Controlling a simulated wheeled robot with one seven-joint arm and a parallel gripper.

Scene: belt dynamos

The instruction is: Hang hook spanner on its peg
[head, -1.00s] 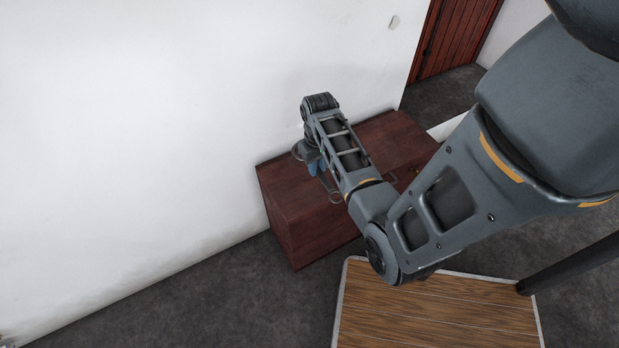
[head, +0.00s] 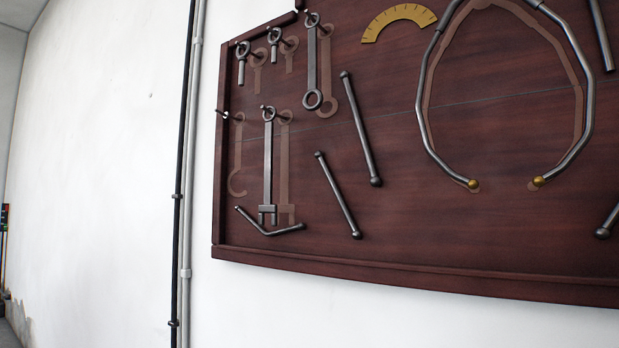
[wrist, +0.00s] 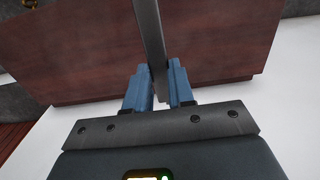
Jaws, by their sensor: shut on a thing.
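The wrist view shows my gripper (wrist: 162,95) with its two blue fingers shut on a flat grey metal bar, the hook spanner (wrist: 150,40). The bar runs up out of the top of that view, so its ends are hidden. A dark red wooden tool board (head: 400,225) hangs on the wall in the head view. At its lower left is an empty peg (head: 224,114) above a paler hook-shaped outline (head: 238,165). My gripper is not in the head view.
Right of the empty peg, a forked spanner (head: 268,160) hangs on its own peg. Several other tools and bars hang around it, with a ring spanner (head: 312,65) above.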

